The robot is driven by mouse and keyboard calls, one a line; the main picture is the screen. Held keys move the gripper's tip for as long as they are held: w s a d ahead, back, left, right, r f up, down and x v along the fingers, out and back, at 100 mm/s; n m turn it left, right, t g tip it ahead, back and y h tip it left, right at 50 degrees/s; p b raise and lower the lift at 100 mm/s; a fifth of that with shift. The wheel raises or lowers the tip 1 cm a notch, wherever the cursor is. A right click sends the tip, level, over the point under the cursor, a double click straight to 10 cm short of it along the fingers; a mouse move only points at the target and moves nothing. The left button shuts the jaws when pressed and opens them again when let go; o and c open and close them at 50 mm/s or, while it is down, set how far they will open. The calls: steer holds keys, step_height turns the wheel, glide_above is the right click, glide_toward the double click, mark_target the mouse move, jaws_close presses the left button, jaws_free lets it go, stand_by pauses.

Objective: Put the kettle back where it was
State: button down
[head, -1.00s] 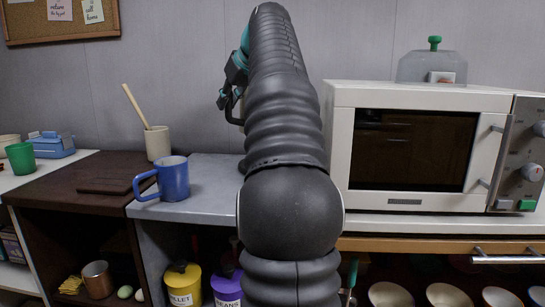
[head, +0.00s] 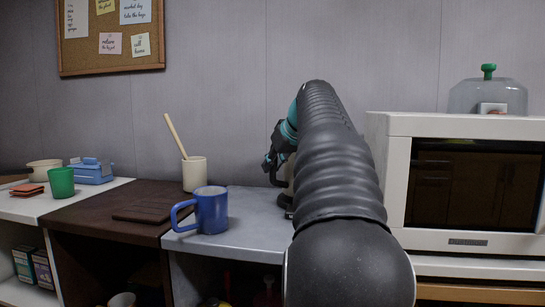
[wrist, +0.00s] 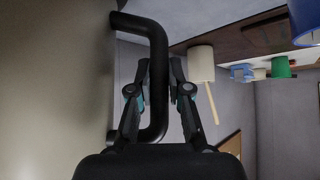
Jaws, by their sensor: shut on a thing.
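The kettle shows in the wrist view as a large smooth grey-beige body (wrist: 55,80) with a black loop handle (wrist: 158,45). My gripper (wrist: 158,78) has its two fingers closed around the straight part of that handle. In the head view my gripper (head: 274,160) is over the grey counter, left of the microwave, and my arm hides most of the kettle. I cannot tell whether the kettle's base touches the counter.
A blue mug (head: 211,211) stands on the grey counter (head: 240,245), left of my gripper. A beige pot with a wooden stick (head: 195,174) stands behind it. A white microwave (head: 398,180) is close on the right. A dark board (head: 150,214) lies further left.

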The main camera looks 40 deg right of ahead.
steer(key=shift+f, duration=0.55)
steer(key=c, duration=1.5)
jaws_free()
steer(key=shift+f, duration=0.2)
steer(key=shift+c, duration=0.2)
steer(key=o, duration=0.4)
steer(key=shift+r, duration=0.15)
steer(key=shift+s+r, duration=0.15)
steer(key=shift+r, duration=0.05)
steer(key=p+v, duration=0.1)
steer(key=v, duration=1)
steer(key=shift+s+r, duration=0.2)
steer(key=shift+s, duration=0.05)
steer(key=shift+a, duration=0.15)
